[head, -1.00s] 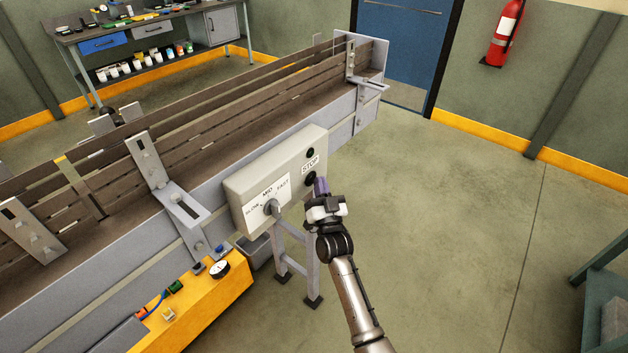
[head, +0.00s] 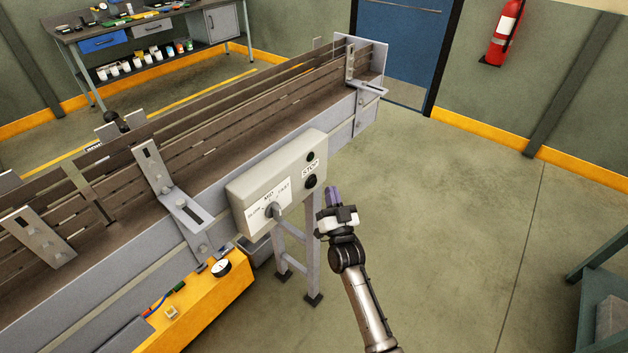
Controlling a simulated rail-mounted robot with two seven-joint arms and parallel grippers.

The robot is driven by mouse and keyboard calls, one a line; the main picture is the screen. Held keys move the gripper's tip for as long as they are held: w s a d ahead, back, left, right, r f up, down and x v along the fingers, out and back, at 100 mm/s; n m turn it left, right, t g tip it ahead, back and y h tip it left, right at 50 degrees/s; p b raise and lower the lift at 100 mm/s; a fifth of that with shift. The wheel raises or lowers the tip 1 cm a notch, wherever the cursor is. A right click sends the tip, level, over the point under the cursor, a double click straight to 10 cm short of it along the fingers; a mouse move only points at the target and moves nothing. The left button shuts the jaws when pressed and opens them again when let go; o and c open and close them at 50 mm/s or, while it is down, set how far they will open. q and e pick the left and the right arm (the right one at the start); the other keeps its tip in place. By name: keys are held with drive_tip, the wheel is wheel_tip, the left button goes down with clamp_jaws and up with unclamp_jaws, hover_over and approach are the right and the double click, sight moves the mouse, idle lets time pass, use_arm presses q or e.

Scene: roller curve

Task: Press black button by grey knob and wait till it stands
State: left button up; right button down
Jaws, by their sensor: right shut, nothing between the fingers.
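The black button (head: 311,181) sits on the right end of a beige control box, just below the STOP label (head: 310,169). The grey knob (head: 274,210) is on the left part of the box, under the SLOW, MID and FAST marks. My right gripper (head: 333,194) is shut and empty. Its purple fingertips are a little right of and below the black button, apart from it in the picture. A small dark round spot (head: 310,157) shows above the STOP label. My left gripper is not in view.
The control box (head: 240,187) is fixed to the side of a long conveyor (head: 330,99) with brown slatted guards and grey brackets. A yellow unit (head: 205,302) with a gauge (head: 221,267) stands below it. The floor (head: 450,230) to the right is clear.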

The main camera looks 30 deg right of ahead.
drive_tip(key=shift+s+d+p, duration=0.2)
drive_tip(key=shift+s+p, duration=0.1)
drive_tip(key=shift+s, duration=0.4)
drive_tip(key=shift+s+d+p, duration=0.2)
drive_tip(key=shift+s+p, duration=0.1)
drive_tip(key=shift+s, duration=0.35)
